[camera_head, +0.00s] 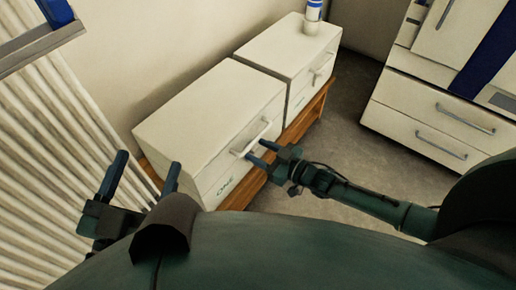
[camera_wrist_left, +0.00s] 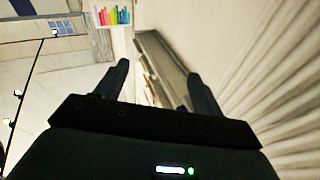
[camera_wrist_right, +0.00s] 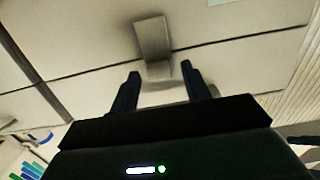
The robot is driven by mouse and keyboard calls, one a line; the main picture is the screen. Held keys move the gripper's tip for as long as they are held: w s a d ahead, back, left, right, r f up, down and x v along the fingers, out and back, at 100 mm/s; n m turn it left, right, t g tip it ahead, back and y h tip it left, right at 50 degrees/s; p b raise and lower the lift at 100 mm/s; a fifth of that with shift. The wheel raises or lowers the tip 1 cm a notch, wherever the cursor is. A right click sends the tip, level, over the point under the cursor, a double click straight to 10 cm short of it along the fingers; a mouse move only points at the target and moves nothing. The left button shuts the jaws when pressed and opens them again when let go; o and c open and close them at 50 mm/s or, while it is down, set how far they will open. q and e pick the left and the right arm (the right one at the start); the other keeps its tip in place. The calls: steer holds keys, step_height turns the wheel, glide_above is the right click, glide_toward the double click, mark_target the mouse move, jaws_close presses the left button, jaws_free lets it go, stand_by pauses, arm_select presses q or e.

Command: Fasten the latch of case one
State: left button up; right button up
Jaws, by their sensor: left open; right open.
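Case one (camera_head: 205,110) is a white box with a green "ONE" on its front, standing on a wooden bench. Its latch (camera_head: 244,147) is a pale lever on the front face, across the seam; it also shows in the right wrist view (camera_wrist_right: 152,38). My right gripper (camera_head: 257,151) is open and empty, with its fingertips close to the latch. In the right wrist view the latch's lower end lies just beyond and between the fingertips; contact cannot be told. My left gripper (camera_head: 147,162) is open and empty, left of case one.
A second white case (camera_head: 285,50) with its own latch (camera_head: 326,62) stands behind on the bench (camera_head: 318,105), a blue-and-white bottle (camera_head: 313,16) on its lid. White drawers (camera_head: 415,130) stand at the right. A ribbed pale surface (camera_head: 60,150) lies at the left. Grey floor between is clear.

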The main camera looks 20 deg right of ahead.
arm_select(q)
steer(key=p, duration=0.3)
steer(key=shift+s+a+f+m+g+y, duration=0.2)
steer(key=shift+a+f+m+g+y, duration=0.1)
steer(key=shift+a+m, duration=0.1)
arm_select(e)
steer(key=v, duration=1.2)
